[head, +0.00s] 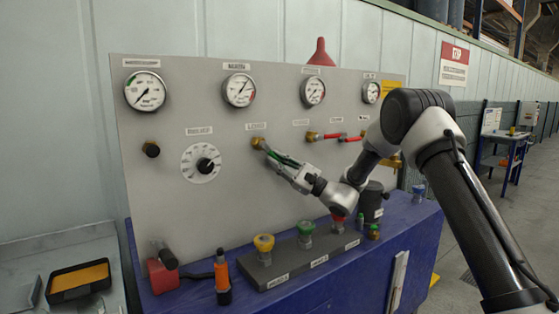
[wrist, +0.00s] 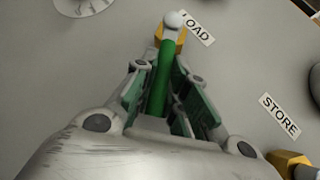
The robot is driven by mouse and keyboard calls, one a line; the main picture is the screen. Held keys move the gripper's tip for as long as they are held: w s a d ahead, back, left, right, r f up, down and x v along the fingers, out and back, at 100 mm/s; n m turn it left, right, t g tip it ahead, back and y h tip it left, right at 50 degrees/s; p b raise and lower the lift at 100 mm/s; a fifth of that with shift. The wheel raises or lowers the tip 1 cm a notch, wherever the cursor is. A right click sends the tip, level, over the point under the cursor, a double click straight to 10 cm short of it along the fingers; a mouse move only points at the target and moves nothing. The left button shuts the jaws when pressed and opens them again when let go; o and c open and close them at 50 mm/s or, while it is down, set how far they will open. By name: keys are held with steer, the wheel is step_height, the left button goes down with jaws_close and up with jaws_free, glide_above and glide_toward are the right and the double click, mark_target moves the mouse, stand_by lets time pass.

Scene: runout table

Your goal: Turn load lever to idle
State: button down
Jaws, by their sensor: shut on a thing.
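The load lever has a green handle (wrist: 163,75) on a brass valve (head: 258,142) in the middle of the grey panel. In the head view the handle slants down and to the right from the valve and is mostly hidden by my gripper (head: 276,156). In the wrist view my gripper (wrist: 162,82) is shut around the green handle, with one finger on each side. The valve's pale round hub (wrist: 174,19) and the partly hidden LOAD label (wrist: 198,28) are just beyond the fingertips.
A red-handled valve (head: 333,135) is right of the load lever; a white dial (head: 201,163) is left. Several gauges line the panel (head: 190,105). Below, yellow (head: 264,243), green (head: 305,229) and red couplings and an orange-handled tool (head: 221,270) stand on the blue bench (head: 365,252).

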steer(key=shift+s+a+f+m+t, duration=0.15)
steer(key=shift+a+f+m+t, duration=0.05)
steer(key=shift+m+t, duration=0.4)
steer(key=shift+s+a+f+m+t, duration=0.2)
steer(key=shift+m+t, duration=0.2)
steer(key=shift+m, duration=0.3)
steer(key=c, duration=1.4)
jaws_free()
steer(key=shift+c, duration=0.2)
steer(key=v, duration=1.2)
steer(key=shift+f+y, duration=0.2)
steer(key=shift+y, duration=0.1)
steer(key=shift+w+a, duration=0.1)
